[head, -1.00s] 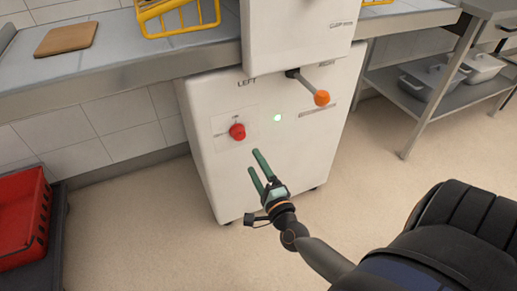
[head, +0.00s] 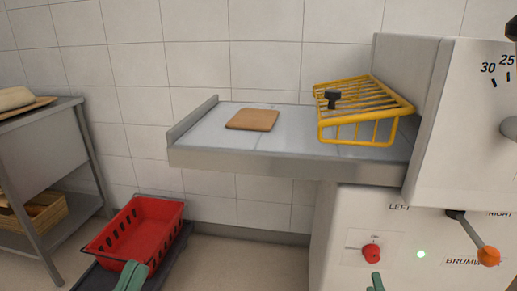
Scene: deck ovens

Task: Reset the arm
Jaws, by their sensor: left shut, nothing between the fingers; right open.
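My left gripper (head: 131,278) shows at the bottom left of the head view as green fingertips close together, with nothing between them. It appears in front of the lower edge of the red crate (head: 140,231). Of my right gripper (head: 376,283) only a green fingertip shows at the bottom edge. It appears just below the red knob (head: 371,253) on the white machine (head: 340,225). The gap between its fingers and the rest of both arms are out of view.
A steel side table (head: 290,124) joins the machine and carries a brown board (head: 252,119) and a yellow wire guard (head: 362,106). A lever with an orange ball (head: 488,256) sticks out at the right. A steel rack (head: 45,165) stands at the left.

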